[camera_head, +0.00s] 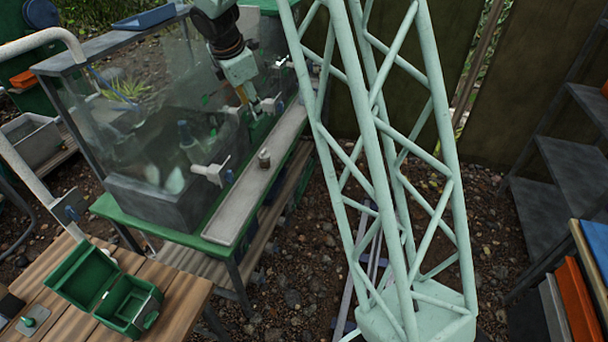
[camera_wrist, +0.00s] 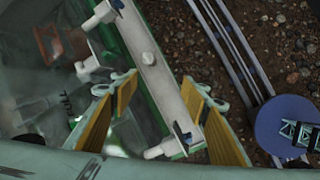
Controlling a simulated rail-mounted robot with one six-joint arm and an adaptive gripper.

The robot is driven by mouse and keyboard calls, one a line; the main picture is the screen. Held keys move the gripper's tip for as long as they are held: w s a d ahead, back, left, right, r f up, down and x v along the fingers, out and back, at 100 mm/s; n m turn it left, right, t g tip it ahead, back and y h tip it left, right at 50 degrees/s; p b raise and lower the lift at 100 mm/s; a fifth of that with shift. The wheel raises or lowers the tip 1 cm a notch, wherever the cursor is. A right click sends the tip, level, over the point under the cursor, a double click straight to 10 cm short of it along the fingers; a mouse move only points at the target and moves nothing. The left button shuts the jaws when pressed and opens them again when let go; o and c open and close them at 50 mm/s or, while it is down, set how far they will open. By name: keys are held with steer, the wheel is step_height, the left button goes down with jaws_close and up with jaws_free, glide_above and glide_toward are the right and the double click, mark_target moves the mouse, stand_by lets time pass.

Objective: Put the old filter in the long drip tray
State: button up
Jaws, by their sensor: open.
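The long drip tray (camera_head: 232,217) is a narrow pale grey tray along the front of the glass tank. My gripper (camera_head: 256,108) is over the tank's front edge, towards the tray's far end. In the wrist view its yellow-padded fingers (camera_wrist: 158,86) are spread with nothing between them.
The glass tank (camera_head: 140,110) has white valves (camera_head: 212,172) projecting over the tray. A green open box (camera_head: 125,302) sits on a wooden table (camera_head: 182,290) at lower left. Dark shelves (camera_head: 570,170) stand at right. Gravel lies between.

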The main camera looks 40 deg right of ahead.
steer(key=s+a+r+m+y, duration=0.1)
steer(key=s+a+r+m, duration=0.4)
steer(key=s+r, duration=0.65)
steer(key=s+a+r+m, duration=0.4)
steer(key=s+r, duration=0.4)
steer(key=s, duration=0.6)
steer(key=s+a+m+y, duration=0.1)
steer(key=s+a+m, duration=0.2)
steer(key=s, duration=0.6)
steer(key=s+a+m, duration=0.2)
steer(key=s+a, duration=0.1)
steer(key=s, duration=0.7)
steer(key=s+a+m+y, duration=0.1)
steer(key=s+a+m, duration=0.2)
steer(key=s, duration=0.7)
steer(key=shift+s+a+r+m+t+y, duration=0.15)
steer(key=shift+s+m+t+y, duration=0.15)
steer(key=shift+t, duration=0.1)
steer(key=shift+w, duration=0.15)
